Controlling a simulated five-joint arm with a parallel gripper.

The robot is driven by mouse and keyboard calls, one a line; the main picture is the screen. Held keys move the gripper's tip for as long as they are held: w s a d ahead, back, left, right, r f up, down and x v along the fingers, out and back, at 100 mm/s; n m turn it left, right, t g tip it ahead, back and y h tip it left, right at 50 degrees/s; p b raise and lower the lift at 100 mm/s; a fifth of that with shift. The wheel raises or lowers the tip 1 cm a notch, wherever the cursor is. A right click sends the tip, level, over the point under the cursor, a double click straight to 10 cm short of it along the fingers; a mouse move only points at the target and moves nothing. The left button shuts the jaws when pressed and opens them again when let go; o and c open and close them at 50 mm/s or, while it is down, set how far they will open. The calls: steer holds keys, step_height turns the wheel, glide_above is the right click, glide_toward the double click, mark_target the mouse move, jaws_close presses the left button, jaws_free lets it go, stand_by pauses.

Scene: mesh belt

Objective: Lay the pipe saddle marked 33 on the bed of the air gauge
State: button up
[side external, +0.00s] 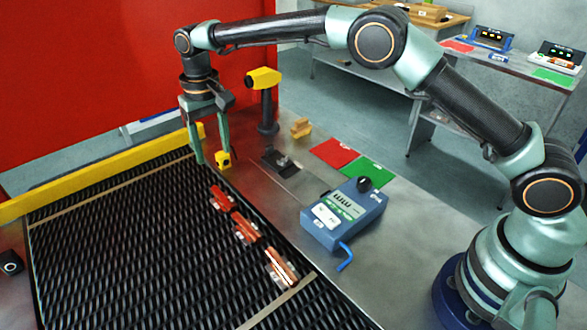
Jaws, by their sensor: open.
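Three reddish-orange pipe saddles lie in a slanting row near the right edge of the black mesh belt (110,230): a far one (220,199), a middle one (244,229) and a near one (281,268). Pale tags show beside them, but their numbers are too small to read. My gripper (213,155) is open and empty, pointing down above the belt's far end, beyond the far saddle. The blue air gauge (352,217) stands on the metal table right of the belt. A dark plate with a small metal fixture (283,162) lies behind it; I cannot tell whether this is its bed.
A yellow rail (90,178) crosses the belt's far end, with a small yellow block (222,159) near my gripper. A yellow-headed post (266,105) stands behind. A red mat (334,152) and a green mat (366,172) lie beyond the gauge.

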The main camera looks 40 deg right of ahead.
glide_above(222, 196)
steer(key=f, duration=0.7)
steer(key=shift+w+f, duration=0.15)
steer(key=shift+w, duration=0.15)
steer(key=shift+s+f, duration=0.15)
steer(key=shift+f, duration=1.2)
steer(key=shift+s+f, duration=0.15)
steer(key=shift+f, duration=1.15)
steer(key=shift+f, duration=0.25)
jaws_close()
